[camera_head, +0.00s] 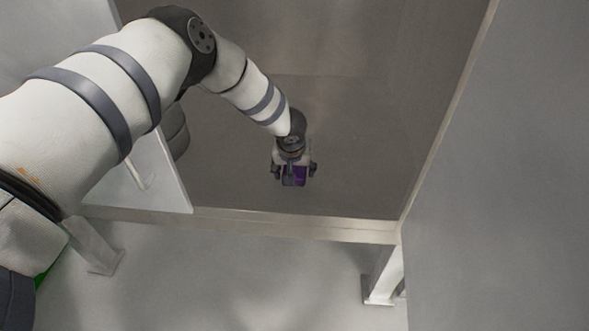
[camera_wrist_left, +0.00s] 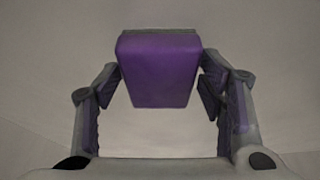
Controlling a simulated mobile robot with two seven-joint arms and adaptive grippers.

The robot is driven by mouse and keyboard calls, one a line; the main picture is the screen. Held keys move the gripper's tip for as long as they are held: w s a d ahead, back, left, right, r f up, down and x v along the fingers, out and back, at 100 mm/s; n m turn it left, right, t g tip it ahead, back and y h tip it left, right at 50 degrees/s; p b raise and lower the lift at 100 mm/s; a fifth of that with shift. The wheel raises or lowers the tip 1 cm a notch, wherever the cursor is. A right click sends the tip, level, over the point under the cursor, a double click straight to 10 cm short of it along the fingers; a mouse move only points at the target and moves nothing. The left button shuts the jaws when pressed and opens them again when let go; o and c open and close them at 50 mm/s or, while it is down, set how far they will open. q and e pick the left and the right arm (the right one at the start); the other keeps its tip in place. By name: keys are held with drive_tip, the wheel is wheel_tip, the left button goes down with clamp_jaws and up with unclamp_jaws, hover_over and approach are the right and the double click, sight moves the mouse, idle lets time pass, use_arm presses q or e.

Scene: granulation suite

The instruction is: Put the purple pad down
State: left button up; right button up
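The purple pad (camera_head: 295,177) is a small block with a purple face and a grey edge. In the left wrist view the pad (camera_wrist_left: 158,75) sits between the two fingers, its sides against the fingertips. My left gripper (camera_head: 293,170) points down over the grey metal surface (camera_head: 350,180), near its front edge, and is shut on the pad. In the left wrist view the gripper (camera_wrist_left: 160,85) has one finger on each side of the pad. I cannot tell whether the pad touches the surface below. My right gripper is not in view.
The surface around the pad is bare. A pale panel (camera_head: 155,170) stands at its left and a large grey wall (camera_head: 500,180) at its right. A pale rim (camera_head: 290,226) runs along the front, with legs and open floor below.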

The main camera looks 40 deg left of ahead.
use_arm(q)
drive_tip(key=p+v, duration=0.4)
drive_tip(key=v, duration=0.8)
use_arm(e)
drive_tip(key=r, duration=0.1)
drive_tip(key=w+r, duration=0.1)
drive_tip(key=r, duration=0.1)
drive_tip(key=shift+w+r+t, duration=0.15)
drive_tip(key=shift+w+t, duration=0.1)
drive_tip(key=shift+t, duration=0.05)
use_arm(q)
drive_tip(key=shift+s+d+r, duration=0.1)
